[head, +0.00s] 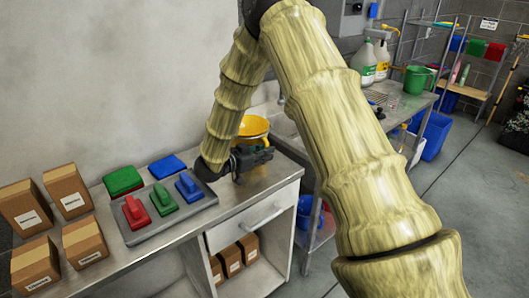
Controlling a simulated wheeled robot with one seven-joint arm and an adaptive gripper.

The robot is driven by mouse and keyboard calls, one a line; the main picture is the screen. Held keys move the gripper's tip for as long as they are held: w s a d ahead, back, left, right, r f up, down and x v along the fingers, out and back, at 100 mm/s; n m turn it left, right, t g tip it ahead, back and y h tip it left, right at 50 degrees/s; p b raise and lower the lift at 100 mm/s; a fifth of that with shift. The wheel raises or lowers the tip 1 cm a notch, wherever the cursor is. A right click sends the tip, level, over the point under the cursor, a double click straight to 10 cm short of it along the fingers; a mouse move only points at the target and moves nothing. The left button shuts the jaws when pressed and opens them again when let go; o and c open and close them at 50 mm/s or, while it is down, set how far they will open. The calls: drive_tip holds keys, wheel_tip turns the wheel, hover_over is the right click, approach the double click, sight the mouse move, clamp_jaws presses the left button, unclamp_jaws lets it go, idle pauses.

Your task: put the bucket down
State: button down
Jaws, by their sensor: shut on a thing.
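A yellow bucket (254,127) is near the right end of the steel counter (228,203). Its rim and upper wall show; my gripper covers much of the lower part. My gripper (258,156) is in front of the bucket, shut on it. The fingertips and the exact place of the hold are too small and covered to make out. A yellowish patch shows on the counter below the gripper. I cannot tell whether the bucket's base touches the counter.
A grey tray (170,218) with red, green and blue handled pads lies left of the gripper. Green (123,180) and blue (167,165) pads lie behind it. Several cardboard boxes (68,190) stand at the left. A sink table (405,105) with jugs (365,63) and a green bucket (416,79) stands right.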

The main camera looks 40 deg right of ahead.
drive_tip(key=c, duration=1.5)
unclamp_jaws()
drive_tip(key=shift+f, duration=0.1)
drive_tip(key=shift+o, duration=0.2)
drive_tip(key=shift+a, duration=0.15)
drive_tip(key=b+v, duration=0.2)
drive_tip(key=v, duration=1)
